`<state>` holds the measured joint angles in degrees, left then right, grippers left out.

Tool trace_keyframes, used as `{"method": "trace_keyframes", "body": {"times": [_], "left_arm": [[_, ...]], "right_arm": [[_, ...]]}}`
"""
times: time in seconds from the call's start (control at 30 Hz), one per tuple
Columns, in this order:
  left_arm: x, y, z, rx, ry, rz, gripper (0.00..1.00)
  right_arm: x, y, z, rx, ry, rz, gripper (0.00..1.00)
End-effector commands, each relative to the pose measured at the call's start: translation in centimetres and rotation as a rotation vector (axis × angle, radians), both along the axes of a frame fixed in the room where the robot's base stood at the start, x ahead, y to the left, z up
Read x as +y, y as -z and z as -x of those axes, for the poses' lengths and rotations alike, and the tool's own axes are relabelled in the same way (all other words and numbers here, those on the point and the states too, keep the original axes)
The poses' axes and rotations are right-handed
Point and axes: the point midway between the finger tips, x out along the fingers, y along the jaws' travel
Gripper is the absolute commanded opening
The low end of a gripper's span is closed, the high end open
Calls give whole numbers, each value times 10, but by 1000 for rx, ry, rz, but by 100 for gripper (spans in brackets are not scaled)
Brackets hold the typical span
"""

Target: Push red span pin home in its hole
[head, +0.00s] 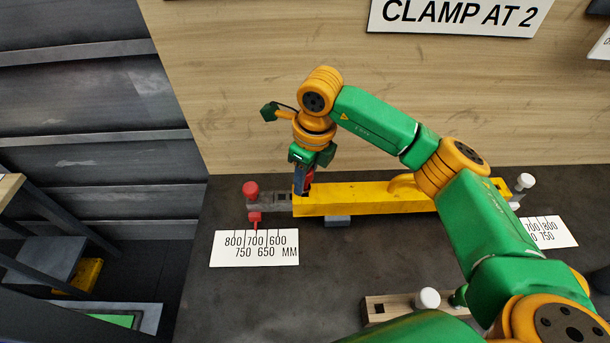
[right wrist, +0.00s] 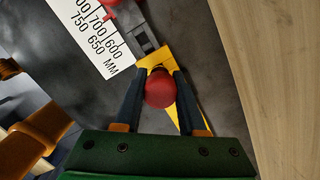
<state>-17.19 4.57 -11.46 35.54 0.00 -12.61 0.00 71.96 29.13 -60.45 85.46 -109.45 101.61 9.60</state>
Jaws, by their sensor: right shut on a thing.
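The red span pin (right wrist: 160,88) shows as a round red head between the two fingers of my right gripper (right wrist: 160,95) in the right wrist view. In the head view my right gripper (head: 305,188) points down at the left end of the yellow beam (head: 365,198), shut on the pin, which is mostly hidden by the fingers. The pin's shank and its hole are hidden under the head, so how deep it sits cannot be told. A grey inner bar (head: 275,203) comes out of the beam's left end. My left gripper is not in view.
A red knob (head: 250,189) and red pointer (head: 254,219) are at the grey bar's left end, by a white scale card (head: 254,248). A white knob (head: 525,181) stands at the far right end. A wooden block (head: 378,309) with a white knob lies in front.

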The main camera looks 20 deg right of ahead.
Motion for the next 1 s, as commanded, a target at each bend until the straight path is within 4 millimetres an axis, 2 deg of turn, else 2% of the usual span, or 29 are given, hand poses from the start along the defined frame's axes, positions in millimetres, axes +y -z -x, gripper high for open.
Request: {"method": "trace_keyframes", "body": {"times": [0.8,0.83,0.93,1.0], "left_arm": [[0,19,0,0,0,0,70],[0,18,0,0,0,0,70],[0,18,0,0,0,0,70],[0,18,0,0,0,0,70]], "right_arm": [[0,22,0,-1,0,-1,0],[0,21,0,-1,0,-1,45],[0,20,0,-1,0,-1,72],[0,20,0,-1,0,-1,75]]}}
